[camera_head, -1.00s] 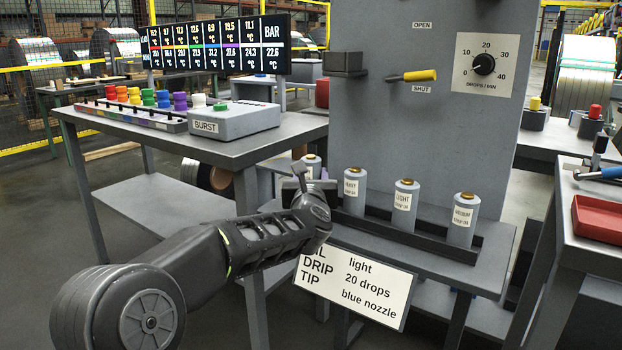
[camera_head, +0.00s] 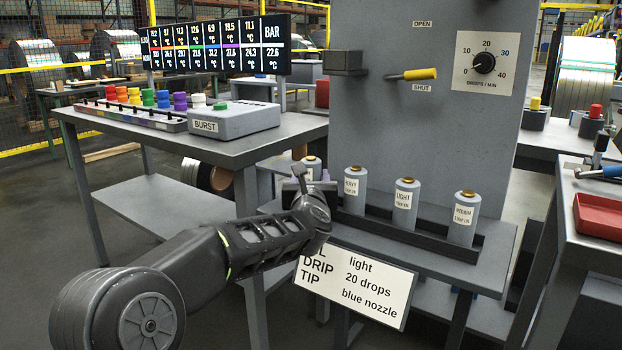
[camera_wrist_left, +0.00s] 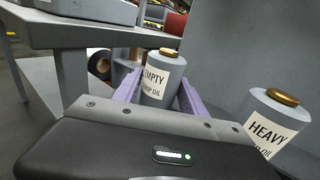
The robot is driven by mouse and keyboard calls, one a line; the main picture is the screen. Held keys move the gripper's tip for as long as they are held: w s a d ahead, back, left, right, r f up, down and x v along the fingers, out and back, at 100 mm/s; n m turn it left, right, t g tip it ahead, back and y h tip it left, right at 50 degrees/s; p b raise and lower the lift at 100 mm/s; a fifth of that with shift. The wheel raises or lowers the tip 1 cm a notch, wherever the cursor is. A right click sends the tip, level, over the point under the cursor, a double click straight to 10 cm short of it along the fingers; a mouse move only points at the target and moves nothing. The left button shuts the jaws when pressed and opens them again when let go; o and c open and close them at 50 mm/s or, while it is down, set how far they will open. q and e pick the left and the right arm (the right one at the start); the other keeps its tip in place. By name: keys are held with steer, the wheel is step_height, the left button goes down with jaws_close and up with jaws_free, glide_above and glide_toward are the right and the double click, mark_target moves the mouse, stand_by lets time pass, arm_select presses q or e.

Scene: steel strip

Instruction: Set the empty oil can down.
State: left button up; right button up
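The empty oil can (camera_wrist_left: 160,80), grey with a gold cap and an "EMPTY" label, stands upright between the purple fingers of my left gripper (camera_wrist_left: 161,88) in the left wrist view. The fingers appear closed on its sides. In the head view the can (camera_head: 312,167) is at the left end of the can row, partly hidden behind my left gripper (camera_head: 312,178). Its base is hidden, so I cannot tell whether it touches the rack (camera_head: 410,236). My right gripper is not in view.
The heavy can (camera_head: 355,190) stands close to the right of the empty one, then the light can (camera_head: 404,205) and the medium can (camera_head: 463,218). A grey upright panel (camera_head: 430,130) rises behind them. A sign (camera_head: 355,285) hangs at the front edge.

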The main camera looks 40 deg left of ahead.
arm_select(q)
steer(key=o, duration=0.4)
steer(key=shift+c, duration=0.2)
steer(key=v, duration=0.6)
steer(key=shift+s+d, duration=0.25)
steer(key=shift+s, duration=0.05)
steer(key=shift+s+d, duration=0.3)
steer(key=shift+s, duration=0.15)
